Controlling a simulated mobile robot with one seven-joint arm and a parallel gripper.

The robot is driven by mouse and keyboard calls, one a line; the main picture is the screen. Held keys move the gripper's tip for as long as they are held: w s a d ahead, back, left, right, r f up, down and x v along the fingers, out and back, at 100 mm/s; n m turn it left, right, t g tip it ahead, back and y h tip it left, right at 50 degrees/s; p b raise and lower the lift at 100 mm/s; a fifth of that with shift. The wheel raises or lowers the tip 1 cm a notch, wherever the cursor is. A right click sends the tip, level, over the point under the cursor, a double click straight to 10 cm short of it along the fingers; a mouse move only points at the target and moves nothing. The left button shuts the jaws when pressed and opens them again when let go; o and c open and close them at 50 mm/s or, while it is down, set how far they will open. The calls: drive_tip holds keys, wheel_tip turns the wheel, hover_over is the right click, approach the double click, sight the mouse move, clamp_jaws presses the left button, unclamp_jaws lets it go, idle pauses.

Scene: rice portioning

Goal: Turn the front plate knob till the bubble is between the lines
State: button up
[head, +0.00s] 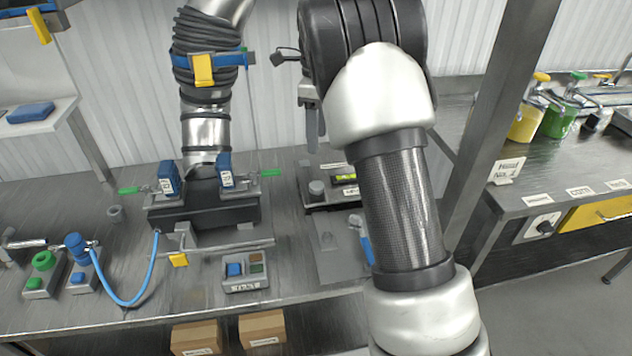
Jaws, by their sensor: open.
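A dark plate unit (335,203) sits on the steel bench, partly hidden behind my arm. A round grey knob (317,187) stands on its left part. A yellow-green level vial (345,178) lies right of the knob; its bubble and lines are too small to read. A lighter grey plate (335,262) with a small grey piece lies in front of the unit. My gripper (312,122) hangs above and behind the knob, pointing down, open and apart from it. Only one finger shows clearly; the rest is hidden by my arm.
Left of the unit stands a black clamp block (205,213) with blue and green levers and a thick hose pipe above it. A blue-handled tool (366,240) lies beside my arm. A steel post (490,130) rises on the right.

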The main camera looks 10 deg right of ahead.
sight(317, 185)
wheel_tip(317, 185, down, 16)
drive_tip(key=shift+r+b, duration=0.15)
drive_tip(key=shift+b, duration=0.45)
drive_tip(key=c, duration=1)
